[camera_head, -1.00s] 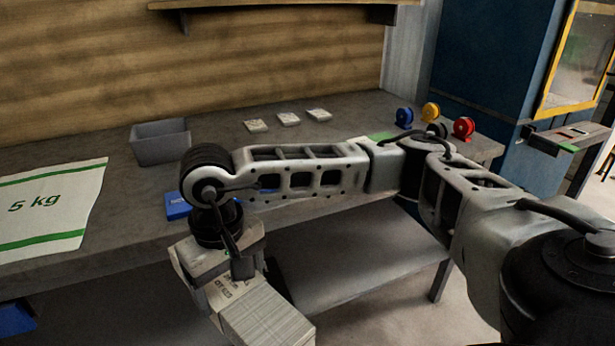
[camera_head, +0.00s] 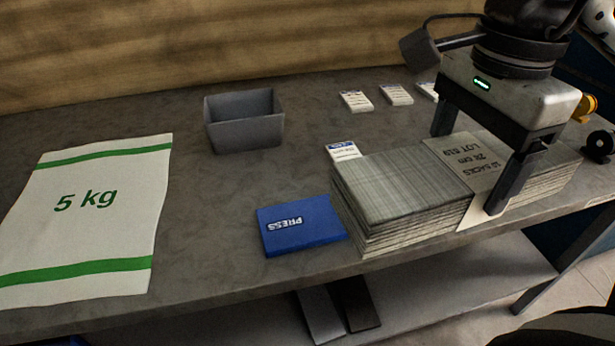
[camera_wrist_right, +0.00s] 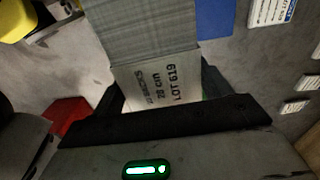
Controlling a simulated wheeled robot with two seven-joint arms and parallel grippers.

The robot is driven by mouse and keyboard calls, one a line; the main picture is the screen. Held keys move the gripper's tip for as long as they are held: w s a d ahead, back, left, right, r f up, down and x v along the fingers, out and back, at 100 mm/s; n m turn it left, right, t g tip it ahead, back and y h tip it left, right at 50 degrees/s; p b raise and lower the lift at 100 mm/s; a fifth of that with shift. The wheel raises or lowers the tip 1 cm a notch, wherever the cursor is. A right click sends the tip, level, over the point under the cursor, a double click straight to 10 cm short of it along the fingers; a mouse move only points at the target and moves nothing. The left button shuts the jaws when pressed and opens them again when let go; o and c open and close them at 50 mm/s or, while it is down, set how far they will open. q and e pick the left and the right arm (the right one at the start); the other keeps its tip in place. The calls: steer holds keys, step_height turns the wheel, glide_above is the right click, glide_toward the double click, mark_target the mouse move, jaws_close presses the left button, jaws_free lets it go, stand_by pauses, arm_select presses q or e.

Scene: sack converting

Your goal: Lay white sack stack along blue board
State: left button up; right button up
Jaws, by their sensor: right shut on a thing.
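The white sack stack (camera_head: 400,190) is a thick grey-white bundle with a printed paper band (camera_head: 485,170). My right gripper (camera_head: 478,160) comes from above and is shut on it across the band. The stack lies lengthwise over the table's front right part; whether it touches the tabletop is unclear. The blue board (camera_head: 300,228), marked PRESS, lies flat just left of the stack's left end. In the right wrist view the stack (camera_wrist_right: 150,28) extends away from the fingers, with the blue board (camera_wrist_right: 215,18) beside its far part. My left gripper is not in view.
A white 5 kg sack (camera_head: 85,220) lies on the table's left. A grey bin (camera_head: 244,120) stands behind the board. Several small label packs lie at the back, one label (camera_head: 343,151) just behind the stack. Bare tabletop (camera_head: 215,200) lies between sack and board.

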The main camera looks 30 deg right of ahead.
steer(key=shift+w+r+m, duration=0.1)
steer(key=shift+w+m, duration=0.15)
steer(key=shift+m, duration=0.15)
steer(key=w+a+f, duration=0.1)
steer(key=w+f, duration=0.1)
steer(key=w, duration=0.2)
steer(key=w+a+f, duration=0.1)
steer(key=w+f, duration=0.2)
steer(key=w+a+f, duration=0.1)
steer(key=w+f, duration=0.2)
steer(key=w, duration=0.1)
steer(key=shift+w+a+f+b, duration=0.2)
steer(key=shift+w+a+b, duration=0.1)
steer(key=shift+b, duration=0.1)
steer(key=shift+w+f, duration=0.3)
steer(key=shift+w+a+f, duration=0.15)
steer(key=shift+w+f, duration=0.05)
steer(key=shift+f, duration=0.15)
step_height(320, 180, down, 3)
steer(key=shift+f, duration=0.1)
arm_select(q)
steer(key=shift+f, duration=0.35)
arm_select(e)
steer(key=shift+w, duration=0.1)
